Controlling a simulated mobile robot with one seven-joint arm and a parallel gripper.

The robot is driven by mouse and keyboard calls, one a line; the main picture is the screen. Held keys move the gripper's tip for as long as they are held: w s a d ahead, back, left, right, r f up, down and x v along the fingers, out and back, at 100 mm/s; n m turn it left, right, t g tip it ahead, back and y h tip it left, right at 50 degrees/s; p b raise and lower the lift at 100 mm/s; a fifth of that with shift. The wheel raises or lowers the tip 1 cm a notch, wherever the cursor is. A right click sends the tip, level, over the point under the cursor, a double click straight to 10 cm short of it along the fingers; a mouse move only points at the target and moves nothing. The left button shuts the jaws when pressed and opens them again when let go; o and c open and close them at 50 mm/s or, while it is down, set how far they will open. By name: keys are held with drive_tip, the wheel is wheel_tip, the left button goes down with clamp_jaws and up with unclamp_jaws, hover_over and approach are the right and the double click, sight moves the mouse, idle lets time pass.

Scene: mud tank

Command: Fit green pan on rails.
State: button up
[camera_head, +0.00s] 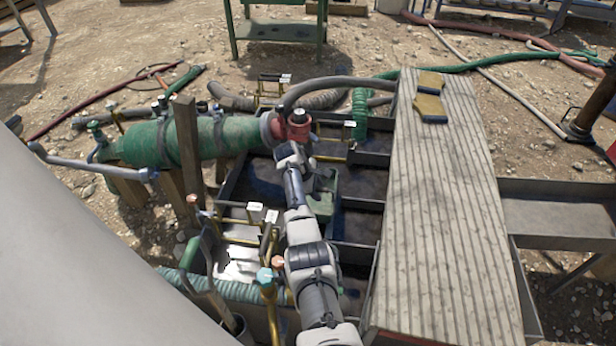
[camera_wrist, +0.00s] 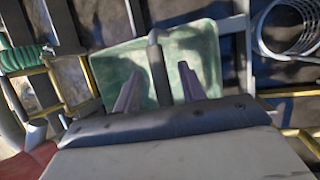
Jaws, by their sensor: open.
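The green pan (camera_wrist: 205,45) lies under my gripper in the wrist view, with a dark upright handle (camera_wrist: 157,70) near its middle. My gripper (camera_wrist: 160,85) is open, with one finger on each side of the handle; I cannot tell whether either touches it. In the head view the pan (camera_head: 326,190) shows only partly beside my arm, over the dark tank. Yellow bars, which may be the rails, show at the left (camera_wrist: 88,78) and right (camera_wrist: 285,91) in the wrist view. Whether the pan rests on anything is not clear.
A red fitting (camera_head: 298,125) and hoses are just beyond my arm. A coil (camera_wrist: 290,28) lies at the right in the wrist view.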

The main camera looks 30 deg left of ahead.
drive_tip(key=v, duration=1.2)
drive_tip(key=shift+p, duration=0.4)
drive_tip(key=shift+a+r, duration=0.1)
drive_tip(key=shift+r, duration=0.05)
